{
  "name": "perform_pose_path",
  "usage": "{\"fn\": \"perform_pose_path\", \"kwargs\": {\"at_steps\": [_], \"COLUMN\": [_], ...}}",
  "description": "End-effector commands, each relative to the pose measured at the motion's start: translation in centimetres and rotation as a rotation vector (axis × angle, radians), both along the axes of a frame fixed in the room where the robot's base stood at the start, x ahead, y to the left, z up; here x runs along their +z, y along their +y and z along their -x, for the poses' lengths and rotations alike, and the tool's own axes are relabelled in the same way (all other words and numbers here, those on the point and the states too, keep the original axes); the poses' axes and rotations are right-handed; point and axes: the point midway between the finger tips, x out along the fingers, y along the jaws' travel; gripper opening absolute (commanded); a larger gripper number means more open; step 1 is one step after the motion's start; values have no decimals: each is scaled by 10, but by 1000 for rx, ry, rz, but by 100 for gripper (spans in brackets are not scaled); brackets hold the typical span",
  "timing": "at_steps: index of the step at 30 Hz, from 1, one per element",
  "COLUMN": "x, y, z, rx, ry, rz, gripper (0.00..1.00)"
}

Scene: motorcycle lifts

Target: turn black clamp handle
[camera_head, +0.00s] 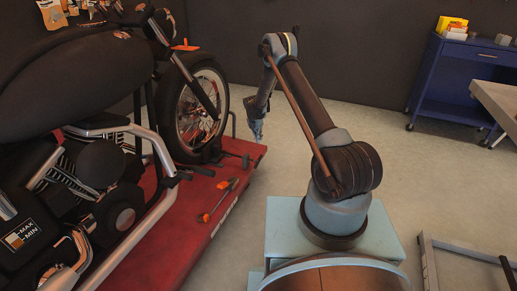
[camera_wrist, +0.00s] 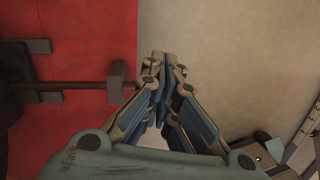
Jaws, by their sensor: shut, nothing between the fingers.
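The black clamp handle (camera_head: 245,160) is at the edge of the red lift platform, beside the motorcycle's front wheel. In the wrist view its dark bar ends in a crosspiece (camera_wrist: 116,83), near the platform edge and to the left of my gripper. My gripper (camera_wrist: 161,60) is shut and empty, with its fingertips together over the pale floor, just off the red edge. In the head view my gripper (camera_head: 257,136) points down beside the platform, close to the handle. I see no contact between them.
The motorcycle (camera_head: 85,75) stands on the red lift platform (camera_head: 196,232). Orange-handled tools (camera_head: 222,195) lie on the platform. A blue cart (camera_head: 450,90) stands at the back right. The floor right of the lift is mostly clear.

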Motion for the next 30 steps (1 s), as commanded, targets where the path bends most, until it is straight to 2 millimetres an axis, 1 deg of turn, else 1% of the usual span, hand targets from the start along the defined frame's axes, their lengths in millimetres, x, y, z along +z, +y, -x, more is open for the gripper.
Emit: {"fn": "perform_pose_path", "kwargs": {"at_steps": [1,3,8,11,12,14,15,16,20,30], "x": [8,17,29,33,34,35,35,35,35,37], "y": [-1,-2,-2,-3,-3,-3,-4,-4,-7,-14], "z": [-5,-10,-19,-21,-21,-20,-19,-18,-11,7], "rx": [-1,0,0,-8,-23,-64,-106,-144,-371,-1034], "ry": [0,0,0,-1,-3,-10,-15,-21,-50,-102], "rz": [0,0,0,-2,-4,-12,-20,-27,-68,-174], "gripper": [0,0,0,20,29,43,52,56,56,56]}}
